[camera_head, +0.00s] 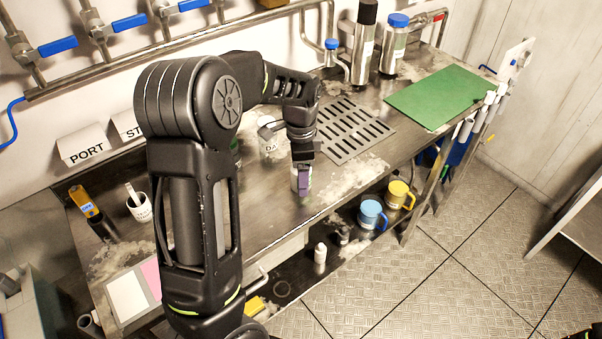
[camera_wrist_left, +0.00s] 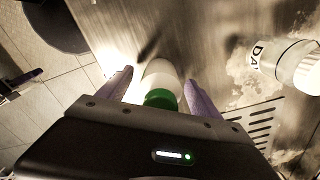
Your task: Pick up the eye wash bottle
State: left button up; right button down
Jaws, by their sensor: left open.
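A white bottle with a green part (camera_wrist_left: 160,82), which I take for the eye wash bottle, is between the purple fingers of my left gripper (camera_wrist_left: 160,92) in the left wrist view. The fingers are open, one on each side of it; I cannot tell if either touches. In the head view my left gripper (camera_head: 303,180) points down over the bench's front part. The bottle there is mostly hidden by the gripper, with only a pale bit showing.
A white container marked "DA" (camera_wrist_left: 290,64) stands close by, beside a slotted drain plate (camera_head: 350,130). A green mat (camera_head: 440,97) and tall bottles (camera_head: 363,45) are at the back right. Blue (camera_head: 371,213) and yellow (camera_head: 399,194) mugs sit below the bench's front edge.

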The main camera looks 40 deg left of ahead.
pick_arm(q)
jog(key=shift+c, duration=0.2)
grip_shut()
dwell(0.8)
jog(key=shift+r, duration=0.1)
notch_tip(320, 180, up, 10)
jog(key=shift+f+b, duration=0.1)
jog(key=shift+b, duration=0.6)
